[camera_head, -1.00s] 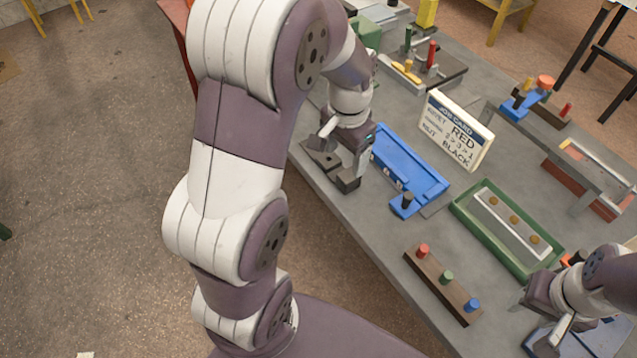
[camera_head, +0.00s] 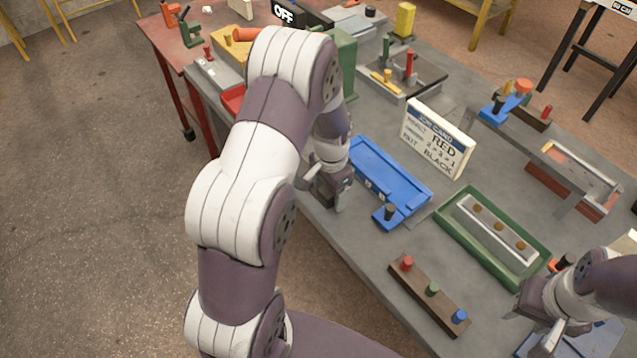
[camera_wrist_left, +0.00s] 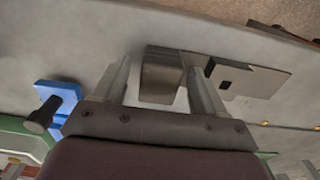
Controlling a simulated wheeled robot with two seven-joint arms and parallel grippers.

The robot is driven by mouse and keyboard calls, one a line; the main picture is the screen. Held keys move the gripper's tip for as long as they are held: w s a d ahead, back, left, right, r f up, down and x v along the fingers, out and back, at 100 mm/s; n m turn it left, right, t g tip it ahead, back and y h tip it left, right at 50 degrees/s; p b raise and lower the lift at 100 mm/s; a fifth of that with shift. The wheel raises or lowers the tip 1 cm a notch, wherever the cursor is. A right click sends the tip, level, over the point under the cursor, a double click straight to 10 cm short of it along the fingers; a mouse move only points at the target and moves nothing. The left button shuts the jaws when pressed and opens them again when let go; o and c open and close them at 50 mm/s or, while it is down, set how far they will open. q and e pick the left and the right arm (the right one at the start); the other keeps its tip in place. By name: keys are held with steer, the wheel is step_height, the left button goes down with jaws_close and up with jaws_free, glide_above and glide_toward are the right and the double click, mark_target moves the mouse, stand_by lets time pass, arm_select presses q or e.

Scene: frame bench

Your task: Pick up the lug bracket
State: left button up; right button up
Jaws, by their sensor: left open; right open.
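The lug bracket, which I take to be the grey metal piece with a flat plate and a dark notch (camera_wrist_left: 250,80), lies on the grey bench in the left wrist view. Its upright block-like part (camera_wrist_left: 161,80) shows between the two fingers of my left gripper (camera_wrist_left: 160,92). The fingers are open, one on each side of that part; I cannot tell whether they touch it. In the head view my left gripper (camera_head: 332,190) is low at the bench's near edge, and the bracket there is mostly hidden by my arm. My right gripper (camera_head: 522,305) is open at the lower right, away from the bracket.
A blue fixture (camera_head: 388,172) with a black knob stands just right of my left gripper. A red table (camera_head: 160,38) adjoins at the back left.

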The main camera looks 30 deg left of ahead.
arm_select(q)
steer(key=shift+w, duration=0.1)
jaws_close()
steer(key=shift+r, duration=0.1)
